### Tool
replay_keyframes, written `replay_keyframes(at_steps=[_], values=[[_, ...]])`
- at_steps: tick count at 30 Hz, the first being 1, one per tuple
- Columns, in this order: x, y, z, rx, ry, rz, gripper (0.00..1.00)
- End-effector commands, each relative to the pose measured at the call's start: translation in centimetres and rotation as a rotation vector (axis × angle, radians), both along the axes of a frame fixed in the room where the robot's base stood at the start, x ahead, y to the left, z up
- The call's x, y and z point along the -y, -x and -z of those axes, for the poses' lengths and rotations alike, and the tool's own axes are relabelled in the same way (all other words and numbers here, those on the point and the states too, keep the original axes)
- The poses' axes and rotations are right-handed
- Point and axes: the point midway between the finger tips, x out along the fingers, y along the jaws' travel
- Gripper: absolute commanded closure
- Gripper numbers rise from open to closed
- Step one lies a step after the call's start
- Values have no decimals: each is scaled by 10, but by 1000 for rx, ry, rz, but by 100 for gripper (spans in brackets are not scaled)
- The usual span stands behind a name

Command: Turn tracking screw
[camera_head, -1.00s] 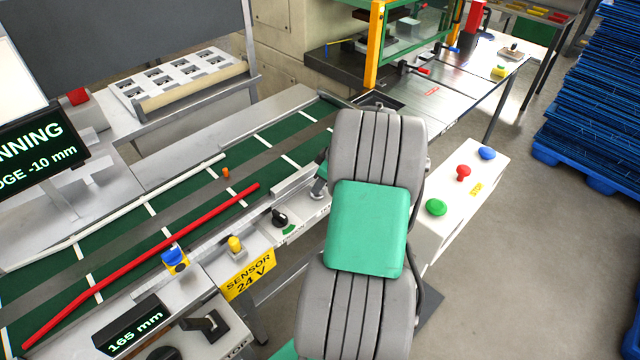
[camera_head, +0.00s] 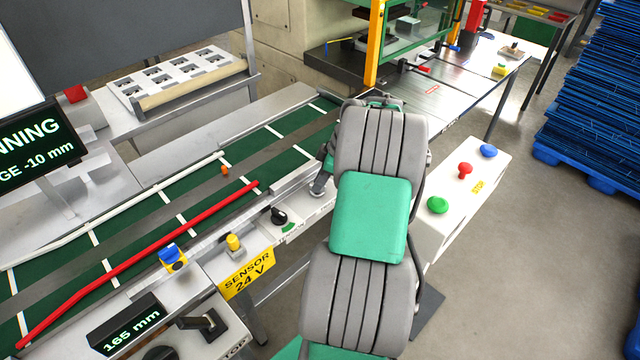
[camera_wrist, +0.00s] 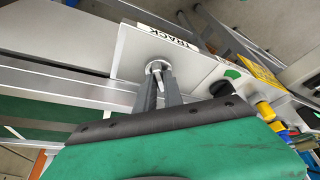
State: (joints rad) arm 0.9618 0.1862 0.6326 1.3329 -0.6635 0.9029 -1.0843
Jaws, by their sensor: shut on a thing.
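The tracking screw (camera_wrist: 157,67) is a round metal head on a pale bracket beside the word TRACK in the wrist view. My gripper (camera_wrist: 159,82) has its two grey fingers closed around a slim metal piece at the screw head. In the head view, my gripper (camera_head: 319,186) is at the conveyor's right side rail, partly covered by my arm. The screw's far side and the exact finger contact are hidden. The conveyor belt (camera_head: 204,198) is green with white cross stripes. A monitor (camera_head: 38,145) shows part of a word, "NNING", and "GE -10 mm".
A black knob (camera_head: 279,215), a yellow button (camera_head: 234,242) and a "SENSOR 24 V" sign (camera_head: 247,274) line the rail. A white button box (camera_head: 460,208) stands right of my arm. Blue stacked sheets (camera_head: 592,95) stand far right. The floor between is clear.

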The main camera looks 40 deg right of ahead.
Motion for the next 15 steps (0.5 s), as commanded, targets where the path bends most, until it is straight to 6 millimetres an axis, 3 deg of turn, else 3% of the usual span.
replay_keyframes(at_steps=[15], values=[[2,-3,-1,2,0,-490,100]])
